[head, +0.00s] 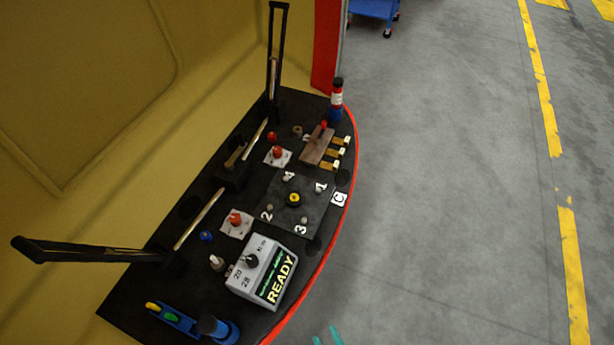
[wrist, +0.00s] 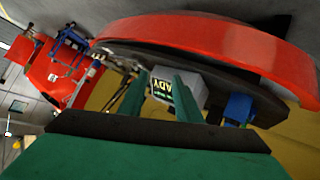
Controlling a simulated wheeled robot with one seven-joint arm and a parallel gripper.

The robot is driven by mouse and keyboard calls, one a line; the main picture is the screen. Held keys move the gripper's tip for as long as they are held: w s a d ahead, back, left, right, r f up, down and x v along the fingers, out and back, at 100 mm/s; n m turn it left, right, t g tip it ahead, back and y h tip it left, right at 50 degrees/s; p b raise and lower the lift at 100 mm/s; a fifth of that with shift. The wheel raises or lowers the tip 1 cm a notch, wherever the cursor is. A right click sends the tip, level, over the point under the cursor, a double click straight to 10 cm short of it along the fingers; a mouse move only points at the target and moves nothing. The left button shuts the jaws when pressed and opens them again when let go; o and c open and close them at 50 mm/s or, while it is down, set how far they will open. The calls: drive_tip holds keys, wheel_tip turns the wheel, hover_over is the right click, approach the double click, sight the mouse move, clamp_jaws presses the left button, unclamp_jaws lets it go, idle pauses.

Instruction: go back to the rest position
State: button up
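My gripper (wrist: 158,92) shows in the wrist view as two green fingers standing apart with nothing between them. In the head view only the teal tips of my gripper (head: 328,339) show at the bottom edge, over the floor, right of the black console (head: 180,262) and apart from it. The rest of my arm is out of that view. The console has a red rim and carries a grey box (head: 262,272) with a lit READY display. The box also shows behind my fingers in the wrist view (wrist: 190,80).
A yellow wall (head: 90,90) stands behind. Grey floor (head: 450,200) is open at right. A blue cart (head: 374,9) stands far back.

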drive_tip(key=a+r+m+t+h, duration=0.3)
drive_tip(key=r+m, duration=0.4)
drive_tip(key=r, duration=0.3)
drive_tip(key=shift+w+a+m+t, duration=0.25)
drive_tip(key=shift+a+m+t, duration=0.25)
drive_tip(key=shift+a, duration=0.5)
drive_tip(key=shift+s+r, duration=0.1)
drive_tip(key=shift+s, duration=0.1)
